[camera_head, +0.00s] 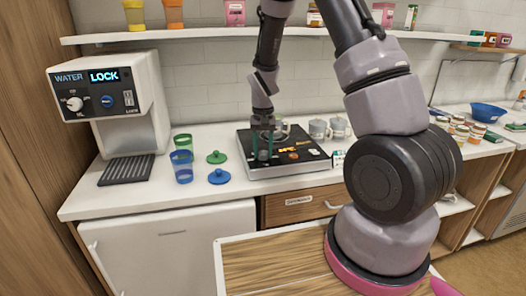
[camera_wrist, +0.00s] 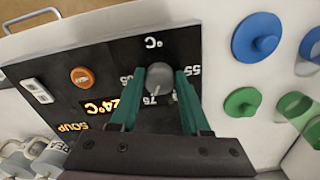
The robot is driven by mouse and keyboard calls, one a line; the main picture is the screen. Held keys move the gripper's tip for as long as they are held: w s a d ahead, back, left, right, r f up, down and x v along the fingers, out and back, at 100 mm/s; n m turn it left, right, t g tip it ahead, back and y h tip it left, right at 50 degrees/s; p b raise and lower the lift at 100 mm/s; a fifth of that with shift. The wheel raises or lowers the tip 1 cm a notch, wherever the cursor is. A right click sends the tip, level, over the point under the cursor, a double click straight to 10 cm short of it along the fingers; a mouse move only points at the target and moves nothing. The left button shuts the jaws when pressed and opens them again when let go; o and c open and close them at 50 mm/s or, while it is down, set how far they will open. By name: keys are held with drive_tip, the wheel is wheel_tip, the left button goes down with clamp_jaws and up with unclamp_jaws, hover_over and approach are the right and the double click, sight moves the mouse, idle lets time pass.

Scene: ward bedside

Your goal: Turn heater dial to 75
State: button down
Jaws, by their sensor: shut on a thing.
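The heater (camera_head: 285,172) is a silver unit with a black top panel on the counter. In the wrist view its panel (camera_wrist: 110,60) carries a round grey dial (camera_wrist: 160,80) with a pale pointer mark. The mark faces the bottom of the picture, near the printed 75; a 55 is printed at the right and other numbers are partly hidden. An orange display (camera_wrist: 100,106) reads 24°C beside the word SOUP. My gripper (camera_wrist: 160,75) has its teal fingers on both sides of the dial and is shut on it. In the head view my gripper (camera_head: 262,145) is over the heater's left part.
An orange button (camera_wrist: 81,76) and a white switch (camera_wrist: 37,91) are on the panel. Blue (camera_head: 219,176) and green (camera_head: 216,157) lids and two cups stand left of the heater. Mugs (camera_head: 319,129) stand behind it. A water dispenser (camera_head: 105,95) is further left; a shelf (camera_head: 200,33) runs above.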

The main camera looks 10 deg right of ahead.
drive_tip(key=shift+c, duration=1.8)
unclamp_jaws()
wheel_tip(320, 180, up, 11)
wheel_tip(320, 180, up, 16)
drive_tip(key=t+y, duration=0.2)
drive_tip(key=t, duration=0.1)
hover_over(263, 153)
drive_tip(key=s+d, duration=0.4)
drive_tip(key=s, duration=0.5)
drive_tip(key=s+d+r+m+t, duration=0.1)
drive_tip(key=s+r+t, duration=0.3)
drive_tip(key=s, duration=0.9)
wheel_tip(263, 153, up, 3)
drive_tip(key=shift+d+r, duration=0.1)
drive_tip(key=shift+d, duration=0.4)
